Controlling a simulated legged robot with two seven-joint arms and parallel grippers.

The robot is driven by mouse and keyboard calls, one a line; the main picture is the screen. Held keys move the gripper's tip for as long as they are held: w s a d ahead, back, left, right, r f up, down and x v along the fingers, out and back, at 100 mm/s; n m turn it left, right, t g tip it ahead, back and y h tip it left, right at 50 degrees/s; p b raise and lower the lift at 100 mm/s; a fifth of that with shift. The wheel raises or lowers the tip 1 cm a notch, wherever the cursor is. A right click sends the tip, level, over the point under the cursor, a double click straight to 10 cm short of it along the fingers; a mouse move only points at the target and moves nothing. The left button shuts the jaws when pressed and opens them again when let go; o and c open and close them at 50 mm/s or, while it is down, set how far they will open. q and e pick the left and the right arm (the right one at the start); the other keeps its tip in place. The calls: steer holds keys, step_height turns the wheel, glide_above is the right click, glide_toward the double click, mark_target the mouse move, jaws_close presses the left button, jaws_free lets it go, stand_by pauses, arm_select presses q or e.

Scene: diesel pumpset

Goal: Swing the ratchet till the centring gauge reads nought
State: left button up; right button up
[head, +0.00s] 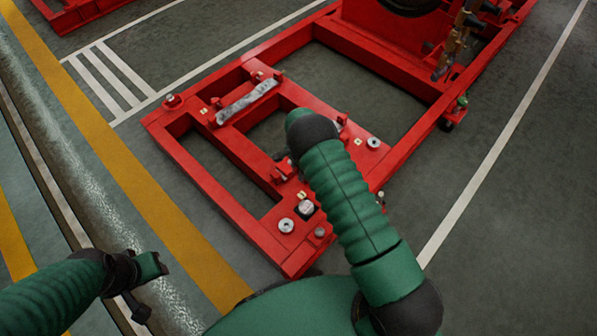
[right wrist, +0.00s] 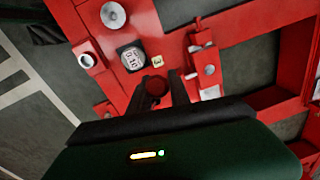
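The centring gauge is most likely the small square dial with digit windows (right wrist: 132,57), set on the red frame; its reading is too small to tell. In the head view it appears (head: 307,208) beside my right arm. My right gripper (right wrist: 158,82) has its two dark fingers either side of a round red end piece (right wrist: 156,86). This may be the ratchet's handle; I cannot tell if the fingers grip it. In the head view my right arm hides this spot. My left gripper (head: 146,283) is open and empty at lower left, away from the frame.
The red base frame (head: 218,191) lies on the grey floor, with a grey bar (head: 247,101) across it. Round pale discs (right wrist: 113,15) and a white-faced bracket (right wrist: 207,68) stand near my right gripper. A yellow floor line (head: 120,160) runs at left. Machinery stands at upper right.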

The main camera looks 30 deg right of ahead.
jaws_close()
steer(key=shift+a, duration=0.1)
stand_by(0.8)
